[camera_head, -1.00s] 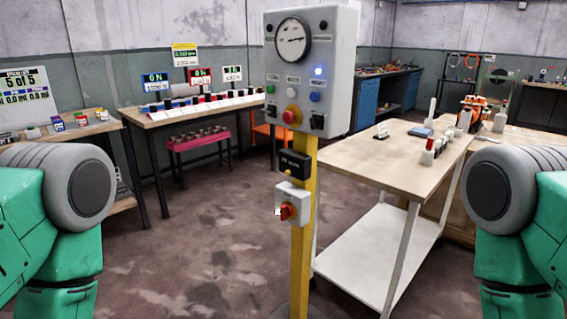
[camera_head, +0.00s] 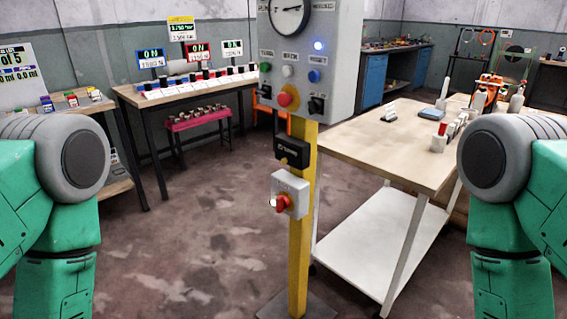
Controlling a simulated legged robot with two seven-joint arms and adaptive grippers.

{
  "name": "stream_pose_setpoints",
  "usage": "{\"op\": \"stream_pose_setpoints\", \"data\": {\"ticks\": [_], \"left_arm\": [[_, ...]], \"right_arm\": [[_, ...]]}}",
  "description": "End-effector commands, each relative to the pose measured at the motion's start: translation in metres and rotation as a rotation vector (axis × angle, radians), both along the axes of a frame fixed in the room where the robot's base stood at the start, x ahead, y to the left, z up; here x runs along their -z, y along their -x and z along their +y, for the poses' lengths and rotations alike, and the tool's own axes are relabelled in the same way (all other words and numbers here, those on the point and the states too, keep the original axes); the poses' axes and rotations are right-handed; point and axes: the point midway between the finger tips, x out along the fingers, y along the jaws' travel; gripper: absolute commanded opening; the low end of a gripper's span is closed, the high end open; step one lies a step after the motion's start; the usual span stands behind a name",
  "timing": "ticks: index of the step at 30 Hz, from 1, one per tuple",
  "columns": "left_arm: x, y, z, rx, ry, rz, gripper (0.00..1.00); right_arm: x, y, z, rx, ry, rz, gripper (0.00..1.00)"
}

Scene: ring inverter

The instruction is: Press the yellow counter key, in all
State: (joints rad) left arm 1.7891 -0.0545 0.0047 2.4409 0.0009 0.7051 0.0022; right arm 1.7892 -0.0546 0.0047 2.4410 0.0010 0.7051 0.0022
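On the left bench, a row of small counter units (camera_head: 197,84) in white, blue, red and black stands along the top. They are too small to tell a yellow key among them. Three lit displays stand behind them: one blue-framed (camera_head: 151,58), one red-framed (camera_head: 198,51) and one white-framed (camera_head: 232,48). A yellow and white sign (camera_head: 181,28) hangs above them. Neither of my grippers is in view; only upper parts of my two green and grey arms show at the left and right edges.
A grey control panel (camera_head: 339,62) with a gauge and buttons stands close ahead on a yellow post (camera_head: 299,244), with a red-knobbed switch box (camera_head: 289,195) below. A wood-topped cart (camera_head: 372,155) stands right. A pink rack (camera_head: 198,118) is under the left bench. Floor (camera_head: 190,225) left of the post is clear.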

Motion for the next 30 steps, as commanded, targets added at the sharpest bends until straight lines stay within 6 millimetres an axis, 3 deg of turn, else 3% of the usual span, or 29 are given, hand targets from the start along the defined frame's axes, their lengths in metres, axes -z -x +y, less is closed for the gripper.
{"op": "stream_pose_setpoints", "data": {"ticks": [1, 2, 30], "left_arm": [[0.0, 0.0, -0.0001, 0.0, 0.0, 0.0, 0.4], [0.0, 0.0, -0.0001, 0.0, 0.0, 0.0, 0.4], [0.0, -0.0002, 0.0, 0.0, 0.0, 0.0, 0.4]], "right_arm": [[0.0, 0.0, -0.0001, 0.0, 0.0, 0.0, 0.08], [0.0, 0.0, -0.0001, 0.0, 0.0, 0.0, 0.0], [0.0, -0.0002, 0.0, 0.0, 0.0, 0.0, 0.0]]}}
